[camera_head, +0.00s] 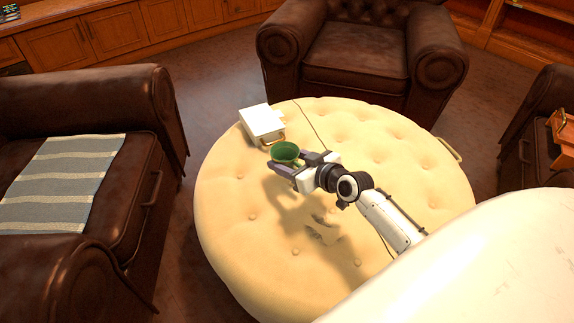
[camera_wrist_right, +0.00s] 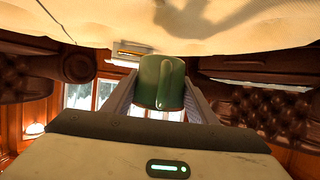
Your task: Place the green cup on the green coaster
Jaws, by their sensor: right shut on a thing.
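The green cup (camera_head: 286,153) is held upright over the round cream ottoman, its opening facing up. My right gripper (camera_head: 297,163) is shut on it, with one finger on each side. In the right wrist view, which shows the ottoman at the top, the cup (camera_wrist_right: 162,82) sits between the two fingers with its handle towards the camera. The gripper's shadow falls on the ottoman below and apart from it, so the cup looks raised. I do not see the green coaster in either view. My left gripper is not in view.
The tufted ottoman (camera_head: 240,230) has wide bare room. A white box-like object (camera_head: 262,122) stands near its far left edge, close behind the cup. A small brass handle (camera_head: 450,148) shows at its right. Brown leather armchairs (camera_head: 355,55) stand around it.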

